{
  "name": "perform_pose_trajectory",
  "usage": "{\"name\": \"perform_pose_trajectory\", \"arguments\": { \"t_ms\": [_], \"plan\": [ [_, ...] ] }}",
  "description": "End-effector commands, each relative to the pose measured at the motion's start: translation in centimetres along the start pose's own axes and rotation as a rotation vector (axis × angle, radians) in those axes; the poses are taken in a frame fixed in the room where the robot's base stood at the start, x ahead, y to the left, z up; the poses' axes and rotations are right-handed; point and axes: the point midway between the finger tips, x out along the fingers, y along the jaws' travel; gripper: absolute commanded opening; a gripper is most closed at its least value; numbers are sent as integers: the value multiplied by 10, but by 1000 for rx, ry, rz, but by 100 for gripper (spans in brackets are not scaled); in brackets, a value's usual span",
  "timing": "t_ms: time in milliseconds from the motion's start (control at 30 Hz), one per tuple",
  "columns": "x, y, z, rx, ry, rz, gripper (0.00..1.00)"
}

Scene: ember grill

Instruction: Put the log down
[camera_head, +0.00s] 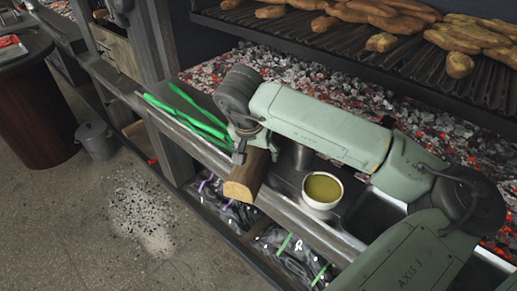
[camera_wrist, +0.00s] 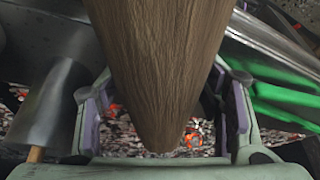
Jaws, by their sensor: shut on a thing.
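The log (camera_head: 245,180) is a brown split piece of wood with a pale cut end, seen in the head view over the metal ledge at the front of the grill. In the wrist view the log (camera_wrist: 157,70) fills the middle and narrows to a blunt point between the fingers. My gripper (camera_wrist: 162,125) is shut on the log, with a finger on each side of it. In the head view my arm hides most of the gripper and the log's far end. I cannot tell whether the log touches the ledge.
A white bowl of yellow-green liquid (camera_head: 323,189) and a metal cup (camera_head: 297,157) stand right of the log. Green-handled tools (camera_head: 185,115) lie on the ledge to the left. Glowing coals (camera_head: 330,90) lie behind, under a rack of bread (camera_head: 460,64). Bags (camera_head: 285,250) sit below.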

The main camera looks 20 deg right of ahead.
Motion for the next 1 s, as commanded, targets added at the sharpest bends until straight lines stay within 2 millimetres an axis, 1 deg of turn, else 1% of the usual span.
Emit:
{"name": "perform_pose_trajectory", "arguments": {
  "t_ms": [133, 167, 467, 733, 867, 967, 1000],
  "plan": [
    [2, 0, 0, 1, 3, -1, 0],
    [2, 0, 1, 0, 0, 0, 61],
    [1, 0, 0, 0, 0, 0, 80],
    [1, 0, 0, 0, 0, 0, 80],
    [-3, 0, -1, 0, 1, 0, 80],
    [-16, 0, -1, 1, 4, 0, 80],
    [-24, 0, -1, 1, 6, 0, 80]
  ]
}}
